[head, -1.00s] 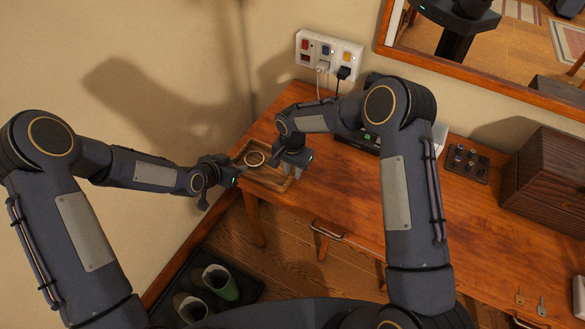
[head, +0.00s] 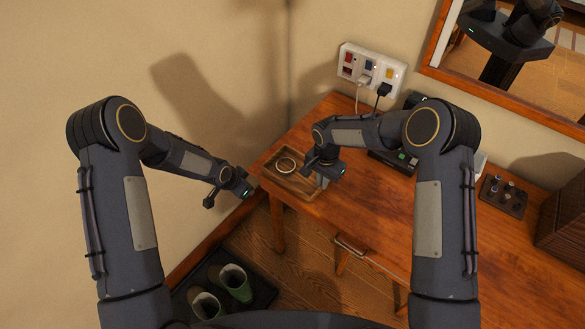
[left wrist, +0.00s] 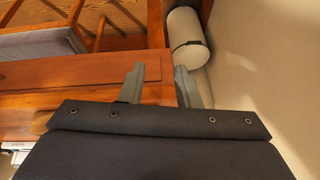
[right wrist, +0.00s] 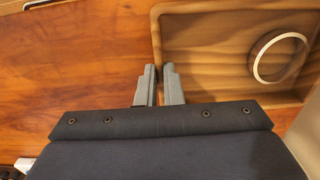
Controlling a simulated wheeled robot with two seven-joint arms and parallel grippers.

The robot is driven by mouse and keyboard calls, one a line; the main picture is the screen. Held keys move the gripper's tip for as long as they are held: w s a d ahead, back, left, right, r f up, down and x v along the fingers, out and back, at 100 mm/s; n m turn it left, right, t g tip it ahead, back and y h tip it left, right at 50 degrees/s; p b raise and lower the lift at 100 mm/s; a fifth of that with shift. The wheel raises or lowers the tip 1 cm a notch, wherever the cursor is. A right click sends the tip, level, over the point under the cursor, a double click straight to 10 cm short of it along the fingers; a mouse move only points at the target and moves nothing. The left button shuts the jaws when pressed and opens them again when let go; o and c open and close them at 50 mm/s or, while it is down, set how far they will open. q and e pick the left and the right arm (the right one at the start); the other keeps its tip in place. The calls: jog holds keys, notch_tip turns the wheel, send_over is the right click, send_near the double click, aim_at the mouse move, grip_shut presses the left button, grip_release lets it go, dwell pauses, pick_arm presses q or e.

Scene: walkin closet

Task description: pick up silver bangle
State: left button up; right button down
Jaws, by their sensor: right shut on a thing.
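The silver bangle (head: 277,166) is a thin ring lying in the left part of a shallow wooden tray (head: 299,188) at the table's left end. In the right wrist view the bangle (right wrist: 254,62) lies clear of the fingers, to their right. My right gripper (head: 323,184) is at the tray's right side.
A power strip (head: 372,67) with plugged cables is on the wall behind. A dark holder with small items (head: 503,196) and a wooden box (head: 566,218) stand to the right. Green boots (head: 235,282) are on the floor below. The table's middle front is clear.

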pick_arm(q)
jog(key=w+d+r+m, duration=0.1)
jog(key=w+d+r+m+g+y, duration=0.1)
jog(key=w+r+m, duration=0.1)
jog(key=w+d+r+m+g+y, duration=0.1)
jog(key=shift+w+r+m, duration=0.15)
jog(key=shift+w+m, duration=0.15)
jog(key=shift+m, duration=0.1)
notch_tip(320, 180, up, 10)
jog(key=m+g, duration=0.3)
jog(key=m, duration=0.3)
send_over(284, 172)
jog(key=shift+y, duration=0.3)
notch_tip(284, 172, down, 6)
jog(key=shift+s+a, duration=0.15)
jog(key=shift+d+f, duration=0.2)
jog(key=shift+f, duration=2.5)
jog(key=shift+c, duration=0.4)
grip_shut()
